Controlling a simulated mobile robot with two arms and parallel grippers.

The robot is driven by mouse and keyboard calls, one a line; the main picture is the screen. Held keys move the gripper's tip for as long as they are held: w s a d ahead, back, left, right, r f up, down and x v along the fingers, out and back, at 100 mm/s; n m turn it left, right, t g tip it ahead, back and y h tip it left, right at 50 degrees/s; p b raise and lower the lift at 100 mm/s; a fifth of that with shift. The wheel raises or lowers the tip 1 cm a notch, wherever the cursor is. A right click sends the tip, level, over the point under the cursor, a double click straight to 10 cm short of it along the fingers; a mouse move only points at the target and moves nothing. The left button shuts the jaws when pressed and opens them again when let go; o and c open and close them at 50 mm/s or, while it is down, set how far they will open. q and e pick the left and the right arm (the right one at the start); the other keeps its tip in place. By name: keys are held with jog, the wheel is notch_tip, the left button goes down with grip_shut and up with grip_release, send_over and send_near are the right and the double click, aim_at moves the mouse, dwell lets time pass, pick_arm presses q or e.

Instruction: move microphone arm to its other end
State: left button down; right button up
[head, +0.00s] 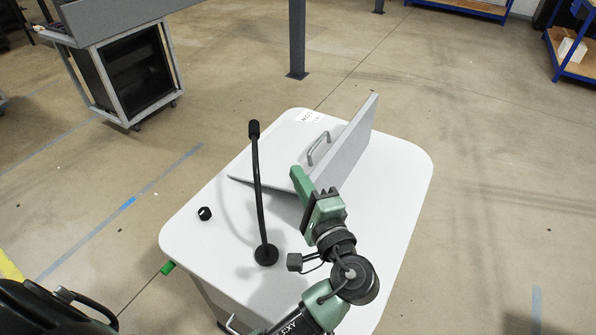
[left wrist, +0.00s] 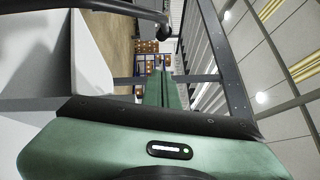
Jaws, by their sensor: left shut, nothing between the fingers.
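The microphone arm (head: 258,195) is a thin black stalk on a round black base (head: 266,255) on the white table (head: 385,225). It stands nearly upright, its thicker black head (head: 254,130) at the top. My left gripper (head: 298,178), with green fingers, is right of the stalk in the head view, apart from it. It is shut and empty. Its fingers also show pressed together in the left wrist view (left wrist: 163,85). A dark bar crosses the top of that view; I cannot tell what it belongs to. My right gripper is not in view.
A grey panel (head: 352,143) with a metal handle (head: 319,148) stands on the table beside my left gripper. A small black knob (head: 205,213) lies left of the stalk. A wheeled rack (head: 130,70) and a post (head: 297,40) stand beyond. The table's left part is mostly clear.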

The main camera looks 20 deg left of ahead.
pick_arm(q)
jog(key=w+a+r+n+g+y+p, duration=0.1)
jog(key=w+a+g+p, duration=0.1)
jog(key=a, duration=0.7)
jog(key=shift+w+a+n+y+p, duration=0.2)
jog(key=shift+a+n+y+p, duration=0.2)
dwell(0.4)
jog(key=b+v, duration=0.2)
jog(key=v, duration=0.6)
jog(key=shift+b, duration=0.3)
